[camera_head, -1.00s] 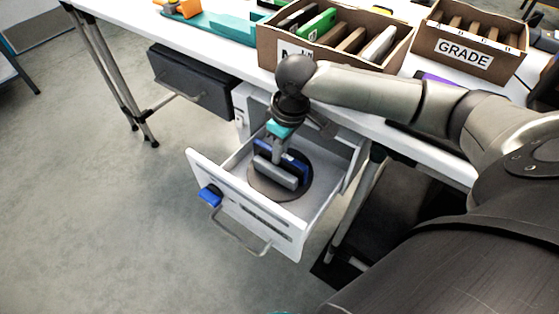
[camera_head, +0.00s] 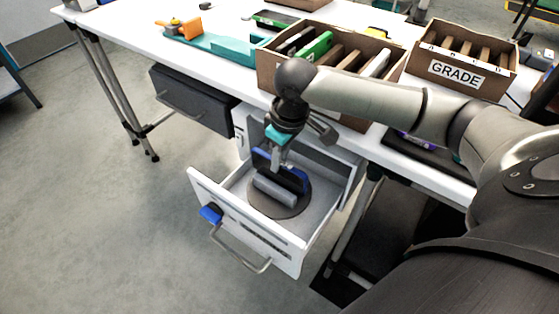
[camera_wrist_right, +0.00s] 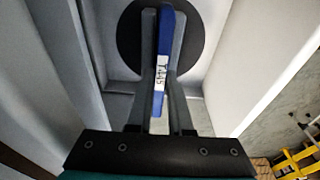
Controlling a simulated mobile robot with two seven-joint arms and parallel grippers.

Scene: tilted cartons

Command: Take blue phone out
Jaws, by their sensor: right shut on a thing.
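The blue phone (camera_head: 266,158) is upright over the open white drawer (camera_head: 225,206), above or on a dark round disc (camera_head: 299,205) on the drawer floor. My right gripper (camera_head: 275,158) reaches down from above and is shut on it. In the right wrist view, the blue phone (camera_wrist_right: 161,75) shows edge-on with a white label, between the two grey fingers of my right gripper (camera_wrist_right: 162,60). A light grey bar (camera_head: 275,191) lies on the disc in front of the phone. I cannot tell whether the phone's lower edge touches the disc. My left gripper is not in view.
The drawer's walls stand close around the phone, with a blue piece (camera_head: 211,213) on its front. Above is the white table (camera_head: 140,38) with an open carton (camera_head: 265,72) of upright items and a GRADE carton (camera_head: 480,88). A dark closed drawer (camera_head: 190,97) is at left.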

